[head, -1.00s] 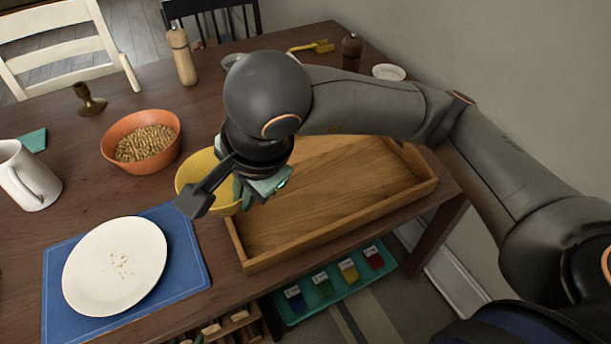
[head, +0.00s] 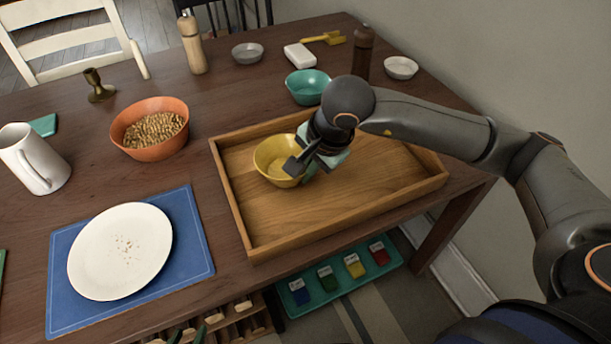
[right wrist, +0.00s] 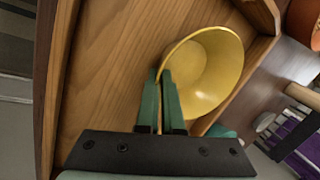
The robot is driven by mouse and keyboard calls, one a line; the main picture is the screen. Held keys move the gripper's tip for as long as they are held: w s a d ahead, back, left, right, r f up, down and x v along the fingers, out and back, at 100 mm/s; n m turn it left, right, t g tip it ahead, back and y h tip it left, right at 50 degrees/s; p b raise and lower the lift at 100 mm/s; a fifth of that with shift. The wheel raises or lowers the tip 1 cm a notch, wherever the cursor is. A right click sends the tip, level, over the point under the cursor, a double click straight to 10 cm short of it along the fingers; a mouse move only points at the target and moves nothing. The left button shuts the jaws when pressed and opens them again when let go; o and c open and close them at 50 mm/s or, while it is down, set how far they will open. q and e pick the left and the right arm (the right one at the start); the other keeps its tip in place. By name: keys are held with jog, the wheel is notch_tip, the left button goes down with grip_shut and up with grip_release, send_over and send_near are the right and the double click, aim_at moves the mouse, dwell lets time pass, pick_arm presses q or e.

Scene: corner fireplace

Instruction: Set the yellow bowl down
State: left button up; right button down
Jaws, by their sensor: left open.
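The yellow bowl (head: 272,165) is inside the left part of the wooden tray (head: 240,222), over or on its floor; I cannot tell whether it touches. My right gripper (head: 303,168) is at the bowl's right rim. In the right wrist view its two green fingers (right wrist: 166,100) are close together on the rim of the bowl (right wrist: 210,75). The arm hides part of the bowl's right side in the head view. Only what look like the fingertips of my left gripper (head: 188,335) show at the bottom edge, apart and empty.
An orange bowl of nuts or cereal (head: 150,128) stands left of the tray, a teal bowl (head: 307,87) behind it. A white plate (head: 120,250) lies on a blue mat (head: 195,240). A dark mill (head: 363,52) stands behind the arm. The tray's right part is clear.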

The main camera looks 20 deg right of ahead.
jog(key=shift+f, duration=0.8)
jog(key=shift+f, duration=0.1)
jog(key=c, duration=1.1)
grip_release()
jog(key=shift+o, duration=0.2)
jog(key=shift+r, duration=0.2)
jog(key=p+v, duration=0.1)
jog(key=v, duration=1.1)
jog(key=shift+p, duration=0.3)
